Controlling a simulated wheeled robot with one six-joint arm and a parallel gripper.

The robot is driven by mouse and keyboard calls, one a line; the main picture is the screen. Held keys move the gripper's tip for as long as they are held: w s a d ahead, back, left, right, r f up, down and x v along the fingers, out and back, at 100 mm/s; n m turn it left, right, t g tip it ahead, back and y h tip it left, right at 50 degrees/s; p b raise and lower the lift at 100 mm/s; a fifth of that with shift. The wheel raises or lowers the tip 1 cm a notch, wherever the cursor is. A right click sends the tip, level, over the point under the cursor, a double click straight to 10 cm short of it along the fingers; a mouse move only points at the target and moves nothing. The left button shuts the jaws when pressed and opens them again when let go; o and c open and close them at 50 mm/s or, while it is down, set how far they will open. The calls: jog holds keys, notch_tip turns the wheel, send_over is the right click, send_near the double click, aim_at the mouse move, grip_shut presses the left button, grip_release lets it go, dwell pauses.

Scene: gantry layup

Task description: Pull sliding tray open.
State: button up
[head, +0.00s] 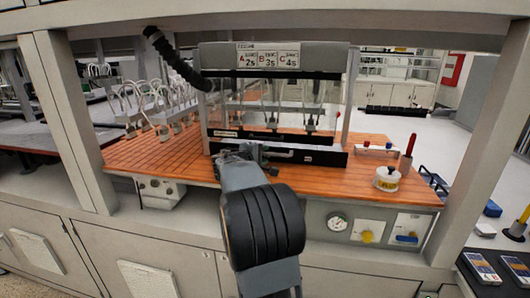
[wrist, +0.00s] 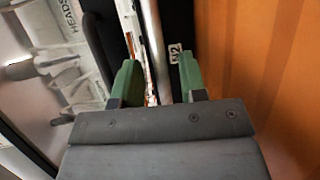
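The sliding tray's low black front (head: 325,160) runs along the base of the clear-fronted cabinet (head: 275,105). A pale horizontal handle bar (head: 285,153) shows on it. My gripper (head: 253,150) is at the left part of this front, and my arm hides some of it. In the wrist view, the green fingers of my gripper (wrist: 157,80) are open, one on each side of the silver handle bar (wrist: 157,45). Gaps show between the fingers and the bar. Beside the bar is the black front with a small "N2" label (wrist: 174,54). Finger contact with the bar is not visible.
The wooden worktop (head: 150,153) has free room in front of the cabinet. A white-and-yellow pot (head: 386,179) and a red-handled tool (head: 407,150) stand at the right. Several hooked white pieces (head: 150,105) stand at the left. Frame posts (head: 70,120) flank the bench.

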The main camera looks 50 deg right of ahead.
jog(key=shift+x, duration=1)
grip_shut()
